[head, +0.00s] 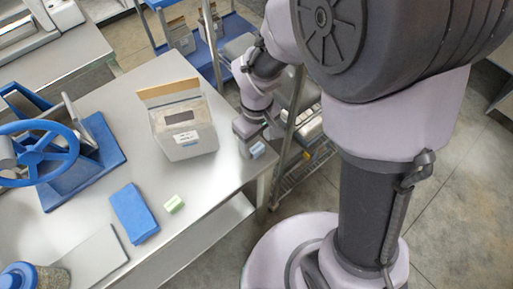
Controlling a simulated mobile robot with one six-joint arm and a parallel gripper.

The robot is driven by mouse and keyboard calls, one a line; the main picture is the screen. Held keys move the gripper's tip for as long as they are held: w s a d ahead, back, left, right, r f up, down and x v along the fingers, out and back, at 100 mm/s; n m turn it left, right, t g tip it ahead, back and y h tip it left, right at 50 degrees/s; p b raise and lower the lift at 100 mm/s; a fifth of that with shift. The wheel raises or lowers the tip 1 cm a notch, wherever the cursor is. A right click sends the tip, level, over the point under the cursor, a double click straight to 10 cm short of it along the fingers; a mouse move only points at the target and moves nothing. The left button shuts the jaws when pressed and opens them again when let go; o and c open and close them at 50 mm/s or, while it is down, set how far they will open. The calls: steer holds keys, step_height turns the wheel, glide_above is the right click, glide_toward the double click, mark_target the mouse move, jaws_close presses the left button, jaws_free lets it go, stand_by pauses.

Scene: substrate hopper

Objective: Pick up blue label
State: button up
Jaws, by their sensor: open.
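A small light-blue piece (257,150), which looks like the blue label, is near the right edge of the steel table (200,245). My gripper (256,141) is open and just above and behind it, at the table's right edge. The piece is close to the fingertips. I cannot tell whether they touch it or whether it lies between them. The view is small here, and the gripper hides part of the area around the piece.
An open box (186,138) with a white label stands left of my gripper. A green-and-white block (174,204) and a flat blue pad (134,213) lie nearer. A blue handwheel device (45,150) stands at left. A wire-shelf rack (300,150) is right of the table.

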step_height(320, 180, down, 2)
steer(key=shift+f, duration=0.2)
steer(key=shift+r, duration=0.15)
steer(key=shift+c, duration=1.1)
jaws_close()
